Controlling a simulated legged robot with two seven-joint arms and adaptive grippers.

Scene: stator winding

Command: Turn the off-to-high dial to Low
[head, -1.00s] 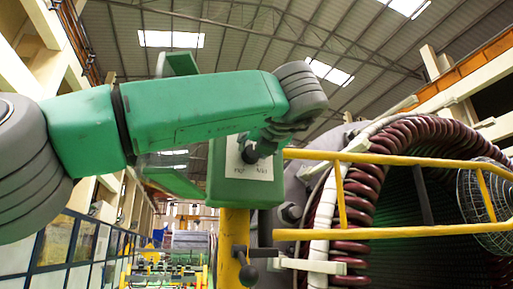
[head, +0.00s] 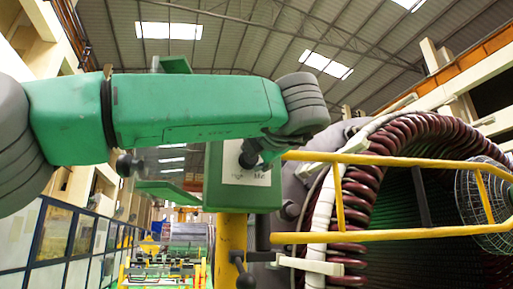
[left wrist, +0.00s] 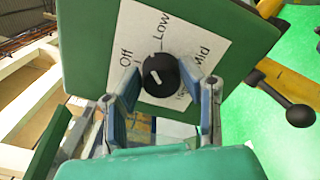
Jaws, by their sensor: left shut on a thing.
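The black round dial (left wrist: 161,74) sits on a white label plate (left wrist: 122,78) on a green box (left wrist: 85,60), with a white mark on its face. The plate reads Off at left, Low at top and Mid at right; the lower label is partly hidden. I cannot tell exactly where the mark points, but it lies on the side towards Off and Low. My left gripper (left wrist: 160,80) has one finger on either side of the dial and is shut on it. In the head view the green box (head: 213,190) shows behind my left gripper (head: 249,157). My right gripper is not in view.
A yellow post (head: 232,235) carries the box. Yellow rails (head: 400,235) run to the right, before a large stator with dark red coils (head: 375,165). A black-knobbed lever (head: 245,275) sticks out below the box.

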